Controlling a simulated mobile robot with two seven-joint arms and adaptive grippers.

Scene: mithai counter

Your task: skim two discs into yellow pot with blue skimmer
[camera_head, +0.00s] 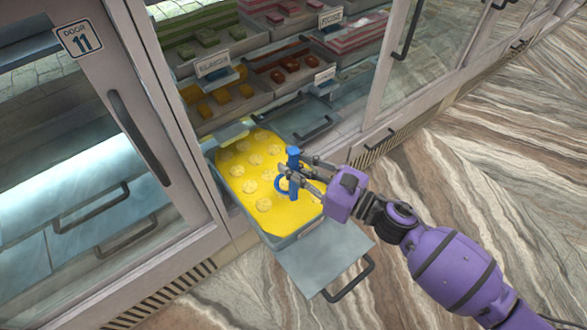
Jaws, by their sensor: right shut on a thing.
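My right gripper (302,171) is shut on the blue skimmer (293,157), above the right part of a pulled-out drawer. The skimmer's handle stands nearly upright, with a blue ring at its lower left. I cannot tell whether the ring touches the yellow surface. The drawer's bin (283,241) is full of yellow liquid. Several pale yellow discs (263,205) lie in it, mostly in its left and far parts. I see no separate yellow pot. My left gripper is not in view.
A grey drawer front with a dark handle (348,281) sticks out on the near side. Trays of sweets (214,99) fill the cabinet behind. A cabinet door marked 11 (82,40) stands at left. The marbled floor (480,180) at right is clear.

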